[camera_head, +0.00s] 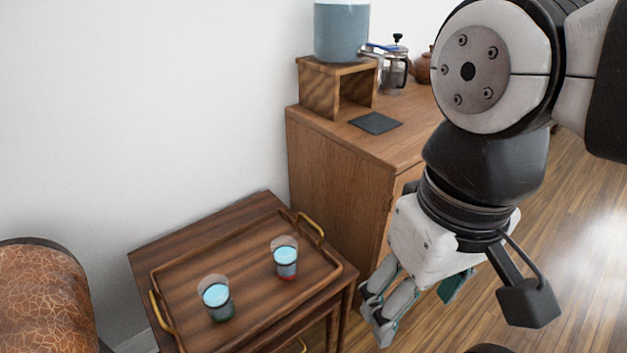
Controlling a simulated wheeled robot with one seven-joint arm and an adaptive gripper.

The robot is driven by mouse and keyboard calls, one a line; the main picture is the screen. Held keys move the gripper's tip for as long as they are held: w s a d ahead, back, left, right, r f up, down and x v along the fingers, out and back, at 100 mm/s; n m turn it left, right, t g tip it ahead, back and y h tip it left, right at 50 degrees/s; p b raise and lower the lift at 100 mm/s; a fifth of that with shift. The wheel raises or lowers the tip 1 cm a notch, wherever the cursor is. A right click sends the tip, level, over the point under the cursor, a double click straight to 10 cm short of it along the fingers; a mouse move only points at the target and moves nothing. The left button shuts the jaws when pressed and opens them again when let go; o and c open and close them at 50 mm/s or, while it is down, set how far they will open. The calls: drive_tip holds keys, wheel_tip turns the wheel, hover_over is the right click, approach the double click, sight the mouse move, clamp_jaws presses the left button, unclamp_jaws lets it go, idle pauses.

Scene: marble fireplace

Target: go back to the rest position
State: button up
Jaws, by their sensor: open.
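My gripper (376,311) hangs from my arm at the right and points down and to the left. Its fingers are apart with nothing between them. It is in front of the wooden cabinet, to the right of the small table, and appears not to touch either. Parts of the fingers overlap one another in this view.
A wooden tray (188,275) with brass handles lies on a small table (165,238). Two glasses (217,299) (285,258) of blue liquid stand on it. A cabinet (335,185) bears a stand (318,88), a dispenser (341,30) and a press (394,70). Floor (575,215) is clear at right.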

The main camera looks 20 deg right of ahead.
drive_tip(key=shift+s, duration=0.4)
idle(0.4)
wheel_tip(320, 180, up, 25)
drive_tip(key=t+p, duration=0.3)
drive_tip(key=p, duration=2)
drive_tip(key=shift+f+t, duration=0.15)
drive_tip(key=shift+t, duration=0.25)
